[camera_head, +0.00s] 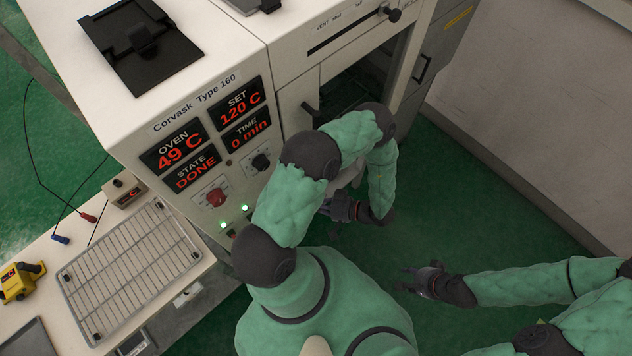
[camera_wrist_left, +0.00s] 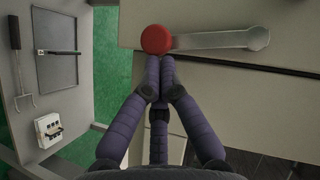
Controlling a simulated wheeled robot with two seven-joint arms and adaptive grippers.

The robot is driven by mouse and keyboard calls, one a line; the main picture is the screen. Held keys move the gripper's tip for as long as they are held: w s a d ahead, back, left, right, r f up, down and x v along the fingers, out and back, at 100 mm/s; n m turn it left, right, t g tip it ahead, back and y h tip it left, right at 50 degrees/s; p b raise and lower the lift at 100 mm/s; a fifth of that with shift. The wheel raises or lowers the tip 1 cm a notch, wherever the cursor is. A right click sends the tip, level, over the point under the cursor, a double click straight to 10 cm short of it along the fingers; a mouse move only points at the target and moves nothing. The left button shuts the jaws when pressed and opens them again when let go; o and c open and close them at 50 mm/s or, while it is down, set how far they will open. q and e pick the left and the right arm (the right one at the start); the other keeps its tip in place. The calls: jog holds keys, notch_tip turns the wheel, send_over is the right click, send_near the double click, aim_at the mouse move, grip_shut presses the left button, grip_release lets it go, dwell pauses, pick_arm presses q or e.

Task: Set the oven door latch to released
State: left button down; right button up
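The latch lever (camera_wrist_left: 220,40) is a grey bar with a round red knob (camera_wrist_left: 156,40) at its left end, lying across a pale panel in the left wrist view. My left gripper (camera_wrist_left: 160,62) has its fingertips together just below the knob. They look close to or against it, but I cannot tell if they touch. In the head view my left gripper (camera_head: 342,208) is partly hidden by its own arm, and I cannot make out the latch there. The oven (camera_head: 120,75) shows STATE DONE and 49 C. My right gripper (camera_head: 408,279) is open and empty over the green floor.
A wire rack (camera_head: 130,275) lies on the pale bench at left, with a yellow tool (camera_head: 22,280) beside it. A black device (camera_head: 138,42) sits on the oven top. A wall (camera_head: 535,110) stands at right. Green floor lies clear around my right gripper.

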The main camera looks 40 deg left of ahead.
pick_arm(q)
jog(key=shift+s+f, duration=0.3)
jog(key=shift+s, duration=0.2)
jog(key=shift+a, duration=0.1)
dwell(0.4)
